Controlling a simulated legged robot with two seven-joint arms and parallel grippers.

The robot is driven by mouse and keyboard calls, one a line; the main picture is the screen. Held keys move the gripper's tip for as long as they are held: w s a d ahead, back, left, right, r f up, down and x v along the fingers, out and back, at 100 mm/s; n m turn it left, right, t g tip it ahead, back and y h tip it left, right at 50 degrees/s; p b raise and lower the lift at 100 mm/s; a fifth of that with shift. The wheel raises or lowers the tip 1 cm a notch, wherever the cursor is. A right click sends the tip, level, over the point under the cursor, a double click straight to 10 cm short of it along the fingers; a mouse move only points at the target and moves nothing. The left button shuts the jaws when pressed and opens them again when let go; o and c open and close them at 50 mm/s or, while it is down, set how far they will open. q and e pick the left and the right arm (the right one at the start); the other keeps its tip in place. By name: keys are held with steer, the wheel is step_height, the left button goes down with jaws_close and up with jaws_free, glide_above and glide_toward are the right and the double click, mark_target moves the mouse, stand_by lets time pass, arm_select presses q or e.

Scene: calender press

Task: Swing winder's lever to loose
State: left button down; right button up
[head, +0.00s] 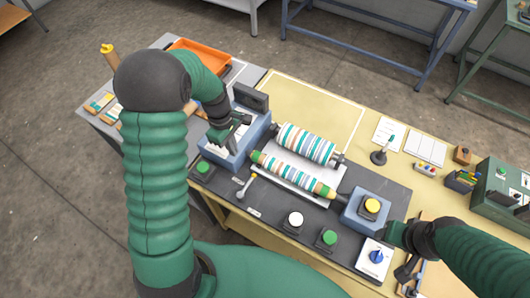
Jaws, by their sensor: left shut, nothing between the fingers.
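A small lever (246,187) with a pale yellow end stands on the dark front plate of the press, left of the middle. Small label plates lie near it, too small to read. I take it for the winder's lever but cannot be sure. My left gripper (224,138) is shut and empty, over the blue-grey housing (232,154) at the left end of the rollers. It is up and left of the lever, apart from it. My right gripper (407,277) is at the lower right by the blue knob's panel; its fingers are too dark to read.
Two striped rollers (308,144) lie right of the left gripper. Green button (203,167), white button (295,219) and another green button (328,237) line the front. A yellow button (372,205) and blue knob (376,256) sit right. An orange tray (200,47) stands behind.

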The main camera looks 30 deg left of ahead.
arm_select(q)
steer(key=s+r, duration=0.2)
steer(key=s, duration=0.1)
steer(key=p, duration=0.2)
glide_toward(247, 187)
steer(key=a+f, duration=0.1)
steer(key=w+a+f, duration=0.1)
steer(key=f, duration=0.1)
steer(key=w+a+f, duration=0.1)
steer(key=shift+a+f, duration=0.3)
steer(key=shift+f, duration=0.1)
steer(key=shift+d+f+p, duration=0.45)
steer(key=shift+d+f, duration=0.3)
steer(key=shift+d, duration=0.25)
steer(key=shift+w+d+f, duration=0.15)
steer(key=shift+d+f, duration=0.25)
steer(key=shift+d, duration=0.1)
arm_select(e)
steer(key=s+r, duration=0.1)
steer(key=r, duration=0.1)
steer(key=s+r, duration=0.1)
steer(key=r, duration=0.1)
steer(key=shift+s, duration=0.3)
arm_select(q)
steer(key=shift+r, duration=0.1)
arm_select(e)
steer(key=shift+s, duration=0.15)
